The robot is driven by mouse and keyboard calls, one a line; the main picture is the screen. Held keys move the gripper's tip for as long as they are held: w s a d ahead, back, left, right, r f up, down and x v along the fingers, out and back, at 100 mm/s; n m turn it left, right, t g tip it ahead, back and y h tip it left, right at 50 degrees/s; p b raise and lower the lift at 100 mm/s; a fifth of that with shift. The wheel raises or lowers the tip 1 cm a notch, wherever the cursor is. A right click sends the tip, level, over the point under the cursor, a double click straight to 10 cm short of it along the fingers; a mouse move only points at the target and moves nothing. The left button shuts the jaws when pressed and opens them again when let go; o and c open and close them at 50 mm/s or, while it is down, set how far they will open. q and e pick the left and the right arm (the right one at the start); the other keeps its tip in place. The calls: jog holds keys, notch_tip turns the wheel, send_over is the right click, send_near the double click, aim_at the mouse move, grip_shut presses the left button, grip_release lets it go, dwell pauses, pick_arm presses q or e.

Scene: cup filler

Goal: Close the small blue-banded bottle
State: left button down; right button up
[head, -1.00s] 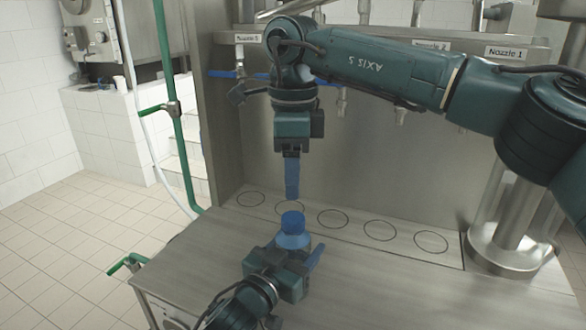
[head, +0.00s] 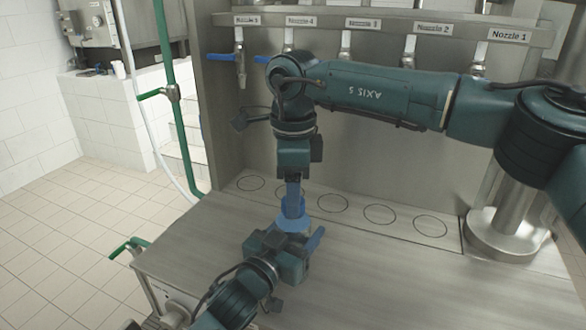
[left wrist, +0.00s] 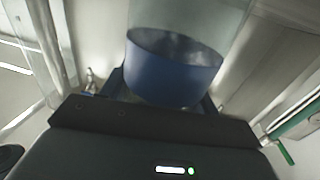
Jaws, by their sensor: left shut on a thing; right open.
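The small blue-banded bottle stands upright in my left gripper (head: 296,240) above the front part of the metal counter. Its blue band (head: 292,225) shows in the head view, and also in the left wrist view (left wrist: 172,70) with the clear body beyond it. My left gripper is shut around the bottle; one blue finger shows at its right side. A blue cap (head: 294,208) is at the bottle's top. My right gripper (head: 292,197) points straight down, open, with its blue fingers at the cap. Whether the fingers touch the cap, and how the cap sits, cannot be told.
Several marked circles (head: 333,203) lie along the back of the counter (head: 360,270), under a row of labelled nozzles. A metal column (head: 497,235) stands at the right. Green pipes (head: 175,120) run at the left. The counter right of the bottle is clear.

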jog(key=shift+f, duration=0.6)
jog(key=c, duration=1)
jog(key=m, duration=0.5)
jog(key=shift+c, duration=0.2)
jog(key=o, duration=1.2)
jog(key=shift+c, duration=0.2)
notch_tip(320, 180, up, 12)
